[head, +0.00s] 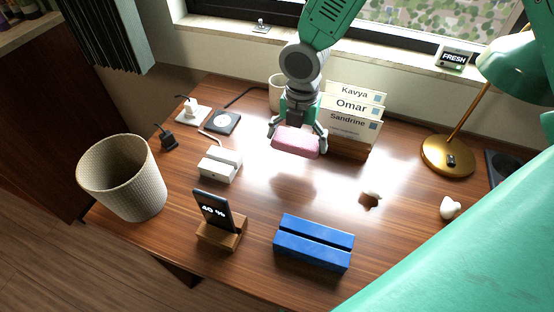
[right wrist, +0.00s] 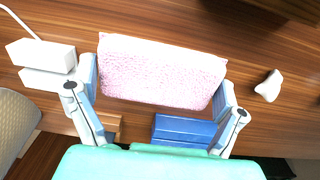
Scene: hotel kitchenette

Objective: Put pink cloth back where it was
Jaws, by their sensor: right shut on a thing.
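The pink cloth (head: 296,142) is a thick, folded-looking pad held above the desk in the head view. My right gripper (head: 297,135) is shut on it, with one finger at each end. In the right wrist view the cloth (right wrist: 161,72) spans between the two fingers of the right gripper (right wrist: 158,90). It hangs clear of the wooden desk (head: 185,230). My left gripper is not in view.
Below the cloth stand a blue slotted block (head: 313,243), a phone (head: 213,211) on a wooden stand, and a white dock (head: 220,164). Name cards (head: 352,112) stand behind right. A woven bin (head: 122,178) is left, a lamp (head: 447,155) right. The desk centre is clear.

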